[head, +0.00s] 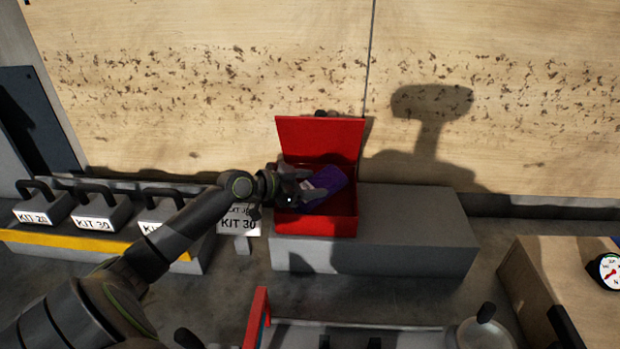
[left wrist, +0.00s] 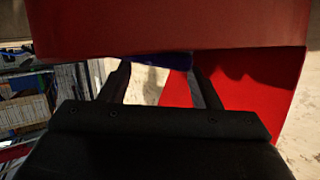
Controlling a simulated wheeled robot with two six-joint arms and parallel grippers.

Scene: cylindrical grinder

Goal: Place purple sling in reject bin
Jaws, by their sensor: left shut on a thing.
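The purple sling (head: 328,184) shows in the head view at the opening of the red reject bin (head: 318,226), in front of its raised red back panel (head: 320,140). My left gripper (head: 304,188) is shut on the sling at the bin's left part. In the left wrist view a small strip of the purple sling (left wrist: 165,60) shows beyond the fingers (left wrist: 158,80), below a large red surface. Most of the sling is hidden in that view. I cannot tell whether the sling touches the bin's floor. My right gripper is not in view.
The bin stands on a grey block (head: 420,225) with free room to its right. Several grey kit weights with handles (head: 95,212) stand on a ledge at the left. A box with a gauge (head: 608,270) is at the right.

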